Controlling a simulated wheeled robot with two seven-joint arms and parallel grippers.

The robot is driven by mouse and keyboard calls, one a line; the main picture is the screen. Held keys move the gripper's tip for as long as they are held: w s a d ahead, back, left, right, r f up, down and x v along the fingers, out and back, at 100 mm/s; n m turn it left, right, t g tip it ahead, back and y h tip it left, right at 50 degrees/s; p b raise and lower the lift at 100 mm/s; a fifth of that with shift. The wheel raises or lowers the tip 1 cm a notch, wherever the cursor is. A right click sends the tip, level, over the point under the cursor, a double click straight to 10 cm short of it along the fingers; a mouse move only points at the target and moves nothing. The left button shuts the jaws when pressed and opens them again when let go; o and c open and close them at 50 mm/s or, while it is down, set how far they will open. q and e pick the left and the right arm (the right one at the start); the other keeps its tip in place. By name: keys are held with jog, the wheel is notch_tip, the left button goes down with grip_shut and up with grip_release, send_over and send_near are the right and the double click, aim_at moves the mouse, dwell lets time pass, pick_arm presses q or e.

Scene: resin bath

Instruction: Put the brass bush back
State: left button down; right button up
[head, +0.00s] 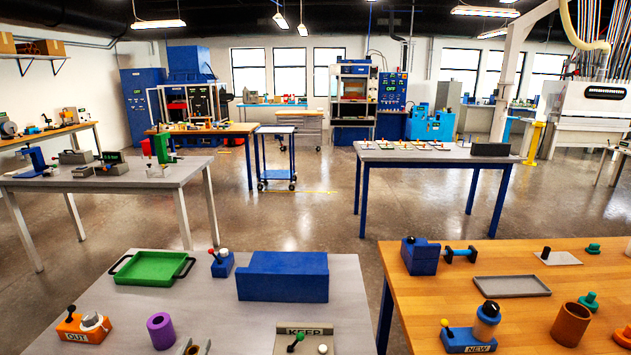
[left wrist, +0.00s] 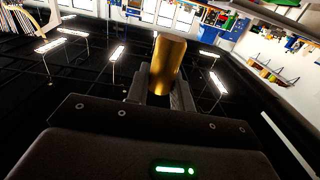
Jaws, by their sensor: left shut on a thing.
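The brass bush (left wrist: 168,66) is a gold-coloured cylinder between the fingers of my left gripper (left wrist: 160,92) in the left wrist view. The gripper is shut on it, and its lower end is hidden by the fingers. In the head view, only a small grey and brass part of what looks like my left gripper (head: 197,348) shows at the bottom edge, above the near grey table. My right gripper is not in view.
The grey table (head: 215,290) holds a green tray (head: 155,268), blue block (head: 289,276), purple bush (head: 161,331), orange OUT block (head: 83,329) and KEEP plate (head: 308,340). The wooden table (head: 420,307) at right holds a brown bush (head: 571,324), grey tray (head: 512,287) and NEW block (head: 468,341).

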pick_arm(q)
jog(key=shift+r, duration=0.1)
dwell(0.7)
jog(key=shift+w+r, duration=0.1)
jog(key=shift+r, duration=0.25)
jog(key=r+p, duration=0.1)
jog(key=r, duration=0.1)
jog(key=w+r+p, duration=0.1)
jog(key=r+p, duration=0.1)
jog(key=shift+w+d+r, duration=0.1)
jog(key=shift+r, duration=0.1)
jog(key=w+a+r+n+g+y+p, duration=0.1)
jog(key=w+a+n+y+p, duration=0.5)
jog(key=w+p, duration=0.45)
jog(key=s+a+f+n+g+y, duration=0.2)
jog(key=a+f+n+g+y, duration=0.2)
jog(key=a+f+g+y, duration=0.2)
jog(key=shift+s+a+y+p, duration=0.3)
jog(key=shift+s+a+y, duration=0.15)
jog(key=shift+y, duration=0.65)
